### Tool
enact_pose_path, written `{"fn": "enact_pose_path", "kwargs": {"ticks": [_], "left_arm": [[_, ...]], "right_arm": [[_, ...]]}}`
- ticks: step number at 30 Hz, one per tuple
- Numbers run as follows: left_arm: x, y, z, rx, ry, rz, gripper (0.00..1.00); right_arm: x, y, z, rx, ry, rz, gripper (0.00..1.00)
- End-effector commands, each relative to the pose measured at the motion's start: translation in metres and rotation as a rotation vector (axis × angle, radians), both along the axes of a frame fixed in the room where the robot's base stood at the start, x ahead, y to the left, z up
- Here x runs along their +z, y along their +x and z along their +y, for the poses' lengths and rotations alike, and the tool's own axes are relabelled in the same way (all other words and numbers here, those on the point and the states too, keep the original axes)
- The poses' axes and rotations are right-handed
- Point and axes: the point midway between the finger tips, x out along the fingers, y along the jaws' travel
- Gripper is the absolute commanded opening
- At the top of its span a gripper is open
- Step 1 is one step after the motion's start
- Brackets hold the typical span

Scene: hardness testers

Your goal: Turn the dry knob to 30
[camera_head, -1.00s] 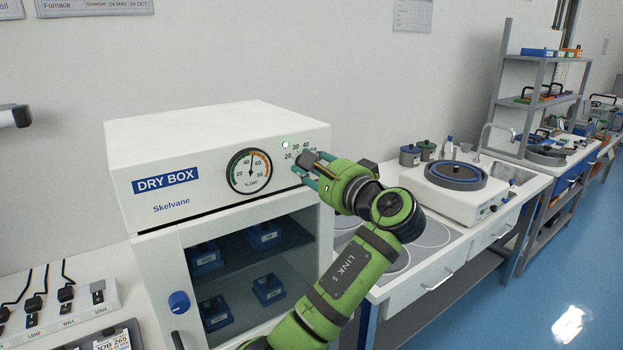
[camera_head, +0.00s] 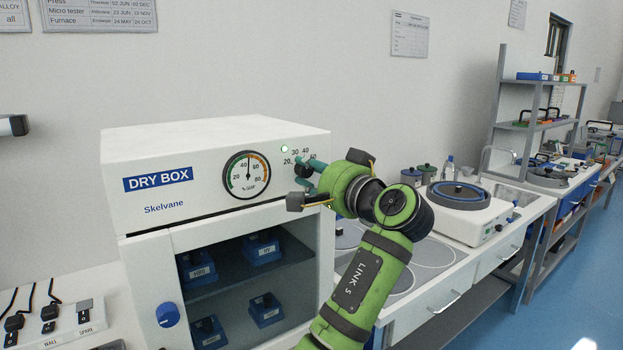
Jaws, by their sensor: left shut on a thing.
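The dry box (camera_head: 215,140) is a white cabinet labelled DRY BOX, with a round %RH gauge (camera_head: 246,174) on its front panel. The dry knob (camera_head: 303,170) is a small dark knob at the panel's right end, with 20, 30, 40 and 60 printed around it. My left gripper (camera_head: 306,178) is at this knob with its fingers closed around it. The fingers and wrist partly cover the knob, so I cannot tell where its pointer stands. The gauge needle points a little above 40. My right gripper is not in view.
A small white light (camera_head: 284,149) shows above the knob's scale. Below is a glass door with a blue knob (camera_head: 167,314) and blue boxes inside. A bench with a round polishing machine (camera_head: 457,205) stands at the right.

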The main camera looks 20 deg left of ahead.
Motion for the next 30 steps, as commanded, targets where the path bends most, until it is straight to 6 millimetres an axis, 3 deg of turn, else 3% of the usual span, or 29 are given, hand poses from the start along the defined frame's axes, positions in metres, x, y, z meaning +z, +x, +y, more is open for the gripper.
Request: {"fn": "enact_pose_path", "kwargs": {"ticks": [17,18,20,30], "left_arm": [[-0.0049,-0.0002,0.0013,0.007,-0.027,-0.017,0.0],[-0.005,-0.0001,0.0013,0.007,-0.027,-0.017,0.35],[-0.005,-0.0002,0.0013,0.007,-0.027,-0.017,0.54],[-0.0025,-0.0008,-0.0008,0.001,-0.024,-0.022,0.54]], "right_arm": [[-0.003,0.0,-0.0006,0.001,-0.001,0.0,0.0],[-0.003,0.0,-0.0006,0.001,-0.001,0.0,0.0],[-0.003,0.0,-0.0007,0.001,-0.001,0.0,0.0],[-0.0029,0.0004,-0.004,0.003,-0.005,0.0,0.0]]}}
